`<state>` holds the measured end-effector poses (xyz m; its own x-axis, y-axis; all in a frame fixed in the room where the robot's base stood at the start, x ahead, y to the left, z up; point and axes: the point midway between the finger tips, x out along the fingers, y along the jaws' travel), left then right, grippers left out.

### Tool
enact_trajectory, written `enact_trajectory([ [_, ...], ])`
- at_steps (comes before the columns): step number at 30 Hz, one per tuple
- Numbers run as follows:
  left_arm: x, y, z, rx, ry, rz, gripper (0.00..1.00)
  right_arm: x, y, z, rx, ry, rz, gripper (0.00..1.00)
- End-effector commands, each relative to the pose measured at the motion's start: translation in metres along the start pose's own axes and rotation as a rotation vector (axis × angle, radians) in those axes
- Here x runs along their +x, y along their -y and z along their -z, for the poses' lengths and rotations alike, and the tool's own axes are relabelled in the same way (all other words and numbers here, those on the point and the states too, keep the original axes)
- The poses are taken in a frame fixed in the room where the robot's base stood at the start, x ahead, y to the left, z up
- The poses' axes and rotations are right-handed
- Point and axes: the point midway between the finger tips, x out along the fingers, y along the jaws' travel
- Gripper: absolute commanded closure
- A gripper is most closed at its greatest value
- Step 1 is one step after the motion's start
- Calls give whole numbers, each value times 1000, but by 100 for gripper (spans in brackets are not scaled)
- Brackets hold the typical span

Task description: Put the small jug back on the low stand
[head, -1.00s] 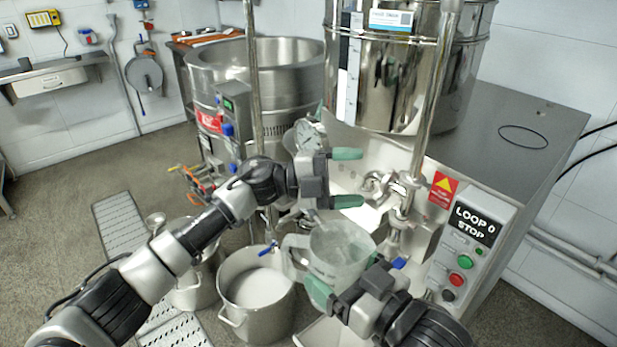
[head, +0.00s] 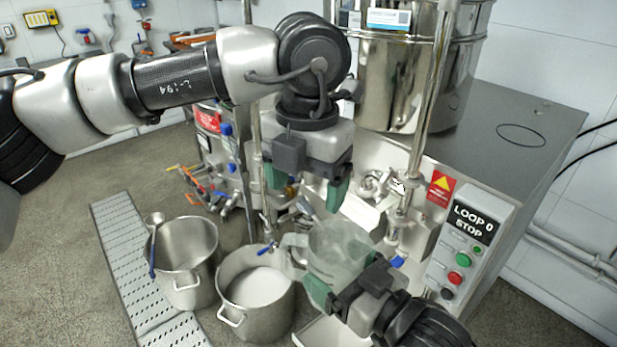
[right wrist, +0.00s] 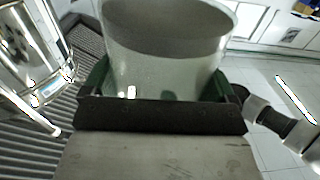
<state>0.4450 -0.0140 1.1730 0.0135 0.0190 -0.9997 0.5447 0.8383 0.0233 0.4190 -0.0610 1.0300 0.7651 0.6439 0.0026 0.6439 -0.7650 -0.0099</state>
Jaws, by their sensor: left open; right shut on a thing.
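The small jug (head: 338,250) is a translucent, pale grey-green vessel with a handle on its left. My right gripper (head: 322,292) is shut on its lower body from the front right. In the right wrist view the jug (right wrist: 165,55) stands between the fingers of my right gripper (right wrist: 165,95). My left gripper (head: 305,190) is open and empty, pointing down just above and left of the jug. The low stand may be the pale surface (head: 325,333) below the jug, but I cannot tell; the jug and right arm cover much of that area.
A pot with white contents (head: 258,290) stands left of the jug. Another steel pot (head: 186,250) with a ladle stands farther left, beside a floor grating (head: 125,250). The mill's control panel (head: 465,240) is on the right, and its upright pole (head: 425,120) rises behind the jug.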

Motion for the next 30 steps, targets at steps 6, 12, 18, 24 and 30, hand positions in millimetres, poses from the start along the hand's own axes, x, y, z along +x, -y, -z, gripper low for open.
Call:
enact_trajectory([
  [6, 36, 0, 0, 2, -4, 4, 21, 0, 0, 0, 0, -1, 0, 43],
  [12, 75, 1, 0, 1, -4, 6, 21, 0, 0, 0, 0, -1, 0, 43],
  [18, 102, 1, 0, 2, -2, 7, 21, 0, 0, 1, 0, -1, 0, 43],
  [24, 113, 1, 0, 2, -1, 6, 21, 0, 0, 0, 0, -1, 0, 43],
  [30, 113, 2, 0, 2, 0, 7, 21, 0, 0, 0, 0, -1, 0, 43],
])
